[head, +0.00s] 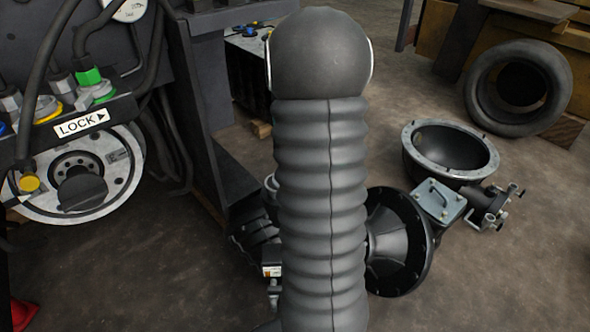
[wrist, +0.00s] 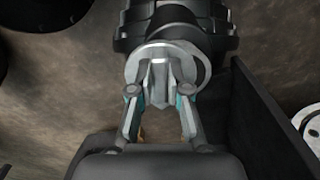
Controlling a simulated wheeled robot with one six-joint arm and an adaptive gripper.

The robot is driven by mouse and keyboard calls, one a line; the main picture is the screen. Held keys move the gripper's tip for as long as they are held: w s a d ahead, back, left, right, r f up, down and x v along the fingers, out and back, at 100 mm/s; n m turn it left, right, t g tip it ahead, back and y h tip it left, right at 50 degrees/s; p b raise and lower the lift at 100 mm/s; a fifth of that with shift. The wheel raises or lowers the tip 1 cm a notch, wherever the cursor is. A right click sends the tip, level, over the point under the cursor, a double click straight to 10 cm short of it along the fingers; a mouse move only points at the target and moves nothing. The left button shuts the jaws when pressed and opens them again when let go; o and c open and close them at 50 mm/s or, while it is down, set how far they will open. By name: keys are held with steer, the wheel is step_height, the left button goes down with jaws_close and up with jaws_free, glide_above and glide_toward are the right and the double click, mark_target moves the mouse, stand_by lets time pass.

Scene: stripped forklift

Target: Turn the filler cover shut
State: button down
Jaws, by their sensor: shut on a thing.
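In the wrist view my gripper (wrist: 160,95) is shut on the grey raised grip of a round metal cover, which I take to be the filler cover (wrist: 160,62). A finger with a teal pad lies on each side of the grip. The cover's pale rim sits against a black ribbed round body (wrist: 180,18). I cannot tell how far the cover is turned. In the head view my own ribbed arm fills the middle and hides the gripper and the cover.
A dark upright panel (wrist: 265,120) stands close right of my gripper. The head view shows a LOCK label (head: 80,126) and a pale disc (head: 118,172) on the left.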

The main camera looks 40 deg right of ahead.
steer(key=a+m, duration=0.1)
steer(key=w+a+m, duration=0.1)
steer(key=m, duration=0.1)
steer(key=shift+r+p, duration=0.1)
steer(key=shift+p, duration=0.25)
steer(key=shift+w+a+m, duration=0.25)
steer(key=shift+a+m, duration=0.05)
steer(key=shift+m, duration=0.5)
steer(key=shift+w+a+m, duration=0.25)
steer(key=shift+m, duration=0.55)
steer(key=c, duration=1.1)
jaws_free()
step_height(320, 180, up, 12)
steer(key=shift+f, duration=0.1)
